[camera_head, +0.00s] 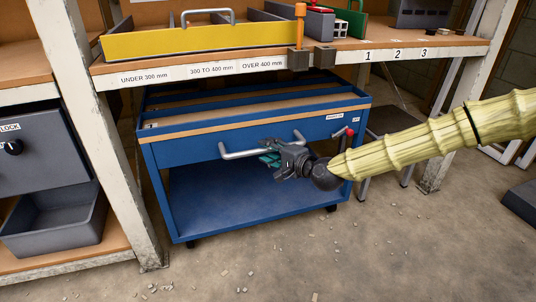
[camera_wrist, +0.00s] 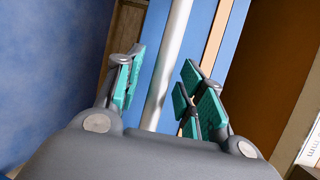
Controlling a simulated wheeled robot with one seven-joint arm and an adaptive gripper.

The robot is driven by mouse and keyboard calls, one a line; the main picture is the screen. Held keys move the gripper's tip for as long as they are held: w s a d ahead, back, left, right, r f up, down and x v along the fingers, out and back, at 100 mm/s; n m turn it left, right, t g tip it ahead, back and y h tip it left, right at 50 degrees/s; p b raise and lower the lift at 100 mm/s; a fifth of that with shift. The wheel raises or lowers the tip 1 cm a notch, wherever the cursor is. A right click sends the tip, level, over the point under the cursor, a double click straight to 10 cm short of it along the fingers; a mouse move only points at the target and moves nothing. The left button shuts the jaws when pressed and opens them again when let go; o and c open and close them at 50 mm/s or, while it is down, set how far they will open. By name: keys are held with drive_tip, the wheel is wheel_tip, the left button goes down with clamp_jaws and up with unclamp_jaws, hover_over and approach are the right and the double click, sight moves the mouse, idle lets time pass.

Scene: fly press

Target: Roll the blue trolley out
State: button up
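The blue trolley (camera_head: 225,196) stands under the workbench, its front facing out, with a drawer-like upper part and an open lower shelf. A silver bar handle (camera_head: 240,153) runs across its front. My gripper (camera_head: 268,159) is at the right half of this handle. In the wrist view the handle (camera_wrist: 168,62) passes between the teal finger pads of my gripper (camera_wrist: 164,88), with a gap visible on the left side. The fingers are apart and do not look closed on the bar. A lever with a red knob (camera_head: 349,132) is at the trolley's right front corner, partly behind my arm.
The workbench (camera_head: 440,47) above holds a yellow-fronted tray (camera_head: 190,42) and has white legs on both sides of the trolley. A grey cabinet with an open bin (camera_head: 60,222) is at left. The floor in front is clear except for small scraps.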

drive_tip(key=shift+w+a, duration=0.3)
clamp_jaws()
drive_tip(key=shift+f, duration=0.1)
